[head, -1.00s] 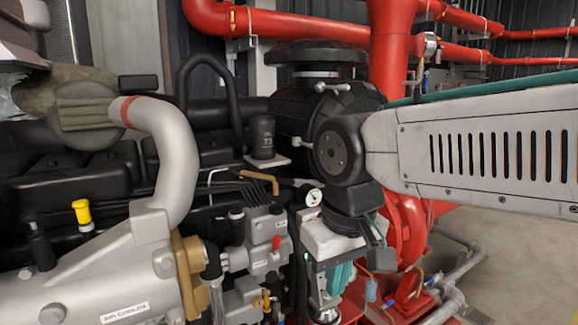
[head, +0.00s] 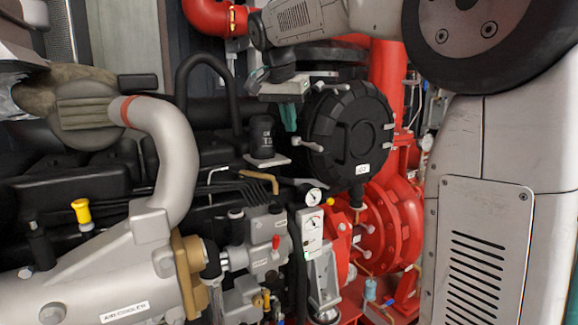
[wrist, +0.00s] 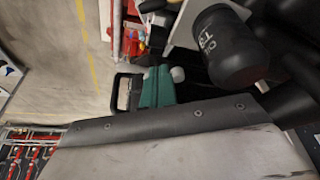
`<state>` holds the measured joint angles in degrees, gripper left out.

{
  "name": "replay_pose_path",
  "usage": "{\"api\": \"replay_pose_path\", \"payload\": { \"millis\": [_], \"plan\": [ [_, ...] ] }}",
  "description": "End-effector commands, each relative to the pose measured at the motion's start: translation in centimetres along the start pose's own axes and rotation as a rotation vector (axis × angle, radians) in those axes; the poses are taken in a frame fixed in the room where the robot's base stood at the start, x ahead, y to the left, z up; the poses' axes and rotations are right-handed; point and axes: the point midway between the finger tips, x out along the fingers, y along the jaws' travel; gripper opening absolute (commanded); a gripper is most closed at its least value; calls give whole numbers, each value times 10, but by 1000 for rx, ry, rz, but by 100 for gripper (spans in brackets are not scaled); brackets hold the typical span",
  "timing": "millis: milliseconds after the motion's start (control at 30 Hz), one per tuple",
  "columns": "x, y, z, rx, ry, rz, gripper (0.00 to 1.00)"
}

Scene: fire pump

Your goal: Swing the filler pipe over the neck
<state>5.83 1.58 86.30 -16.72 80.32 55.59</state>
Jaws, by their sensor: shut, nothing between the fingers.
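A black arched pipe (head: 205,62), which looks like the filler pipe, rises behind the engine in the head view. Its right leg comes down just left of a black canister (head: 262,138) marked T3, which stands on a small pale plate. I cannot tell for sure which part is the neck. The canister also shows large in the wrist view (wrist: 225,48). My gripper (head: 289,122) is above and right of the canister in the head view, pointing down, with teal fingers. It is shut and empty, apart from the pipe. Its teal finger part shows in the wrist view (wrist: 157,88).
A big round black housing (head: 348,130) with pale clamps stands right of my gripper. Red pump casing (head: 385,235) and red pipes lie to the right. A grey elbow pipe (head: 165,150), a gauge (head: 314,196) and a valve block crowd the front.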

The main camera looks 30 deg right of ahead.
Motion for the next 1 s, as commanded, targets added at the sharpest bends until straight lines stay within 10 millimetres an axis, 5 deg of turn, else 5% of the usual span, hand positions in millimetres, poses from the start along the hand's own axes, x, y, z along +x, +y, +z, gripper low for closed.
{"api": "replay_pose_path", "payload": {
  "millis": [267,733,1000],
  "plan": [
    [8,0,1,-2,-1,1,0],
    [101,1,1,-2,-3,2,0],
    [104,0,35,-5,0,-1,0]
  ]
}}
